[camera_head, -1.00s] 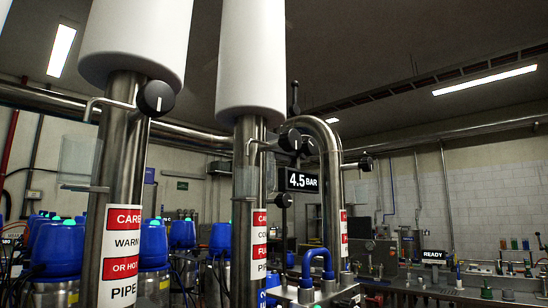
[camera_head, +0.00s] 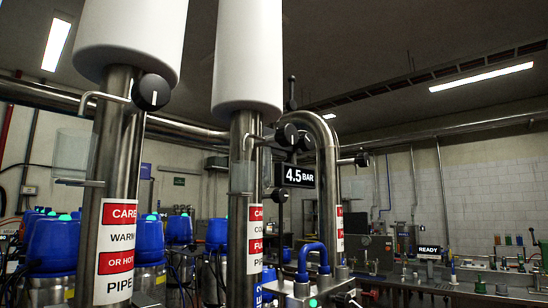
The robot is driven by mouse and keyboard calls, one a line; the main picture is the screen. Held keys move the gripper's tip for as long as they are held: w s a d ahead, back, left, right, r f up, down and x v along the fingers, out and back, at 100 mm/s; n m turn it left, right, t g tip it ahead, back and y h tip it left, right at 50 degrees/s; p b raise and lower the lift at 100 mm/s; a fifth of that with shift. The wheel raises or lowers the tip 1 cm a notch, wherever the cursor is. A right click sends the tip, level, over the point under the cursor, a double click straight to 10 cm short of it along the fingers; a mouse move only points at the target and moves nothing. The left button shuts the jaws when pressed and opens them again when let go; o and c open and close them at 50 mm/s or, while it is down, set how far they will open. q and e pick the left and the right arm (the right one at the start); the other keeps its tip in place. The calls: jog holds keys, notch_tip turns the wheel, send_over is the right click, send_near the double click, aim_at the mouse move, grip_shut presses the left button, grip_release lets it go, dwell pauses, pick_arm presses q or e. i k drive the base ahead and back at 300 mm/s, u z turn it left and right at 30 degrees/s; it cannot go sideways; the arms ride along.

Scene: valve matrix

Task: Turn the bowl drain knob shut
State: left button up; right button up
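Several black round knobs show on the steel pipes; I cannot tell which is the bowl drain knob. The largest black knob (camera_head: 151,92) is on the left pipe, with a white mark pointing down. Another black knob (camera_head: 287,135) is at the middle pipe, beside the 4.5 BAR display (camera_head: 299,176). A small black knob (camera_head: 280,195) is below it, and one more black knob (camera_head: 361,160) is right of the curved pipe. No bowl is clearly visible. Neither gripper is in view.
Two thick steel pipes with white sleeves and red-and-white labels (camera_head: 116,257) stand close in front. Blue-topped containers (camera_head: 52,244) stand behind at left.

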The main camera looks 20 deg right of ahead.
aim_at(280, 195)
jog(key=u, duration=1.7)
jog(key=k, duration=0.8)
jog(key=z, duration=1.1)
